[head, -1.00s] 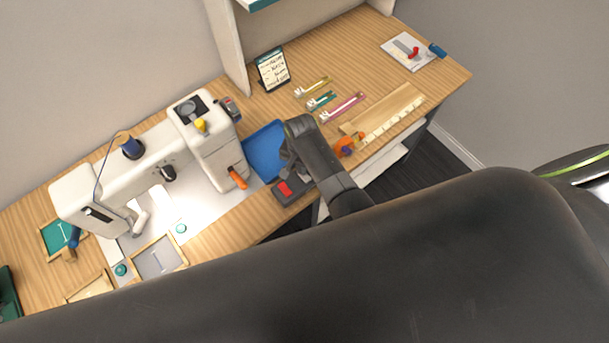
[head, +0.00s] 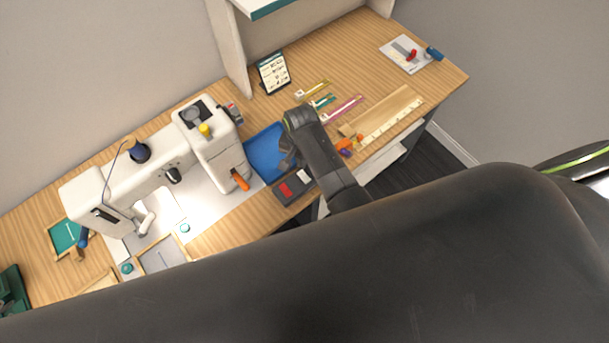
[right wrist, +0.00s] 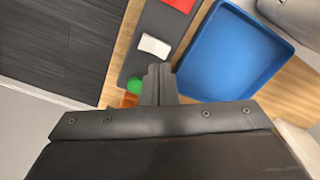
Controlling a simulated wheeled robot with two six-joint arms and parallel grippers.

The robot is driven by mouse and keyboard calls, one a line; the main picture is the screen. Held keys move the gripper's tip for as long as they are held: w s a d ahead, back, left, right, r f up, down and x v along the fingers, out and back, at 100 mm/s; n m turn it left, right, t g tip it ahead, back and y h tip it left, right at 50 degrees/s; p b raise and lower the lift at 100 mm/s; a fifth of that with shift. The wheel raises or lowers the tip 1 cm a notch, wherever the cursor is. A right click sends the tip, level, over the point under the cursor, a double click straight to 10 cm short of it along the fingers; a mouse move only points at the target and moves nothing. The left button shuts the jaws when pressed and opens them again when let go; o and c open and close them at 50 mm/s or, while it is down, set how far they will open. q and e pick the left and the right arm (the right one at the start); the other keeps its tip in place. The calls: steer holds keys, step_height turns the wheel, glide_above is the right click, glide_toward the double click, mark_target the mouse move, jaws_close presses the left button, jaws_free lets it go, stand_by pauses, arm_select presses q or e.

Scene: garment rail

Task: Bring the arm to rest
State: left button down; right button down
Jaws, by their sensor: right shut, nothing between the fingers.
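My right gripper (head: 287,158) hangs over the front of the table, at the near right part of the blue tray (head: 262,152). Its fingers are partly hidden by the wrist in the head view. In the right wrist view the fingers (right wrist: 160,72) are together with nothing between them. They are beside the left edge of the blue tray (right wrist: 226,55), over or close to a dark grey strip (right wrist: 134,62). My left gripper is not in view.
The grey strip bears a red patch (head: 285,190) and a white patch (head: 304,176). A white sewing machine (head: 212,150) stands left of the tray. Rulers, a wooden board (head: 385,108) and orange items (head: 345,146) lie to the right.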

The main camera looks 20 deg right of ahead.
steer(key=shift+s+r, duration=0.1)
steer(key=shift+r, duration=0.65)
steer(key=shift+d, duration=0.1)
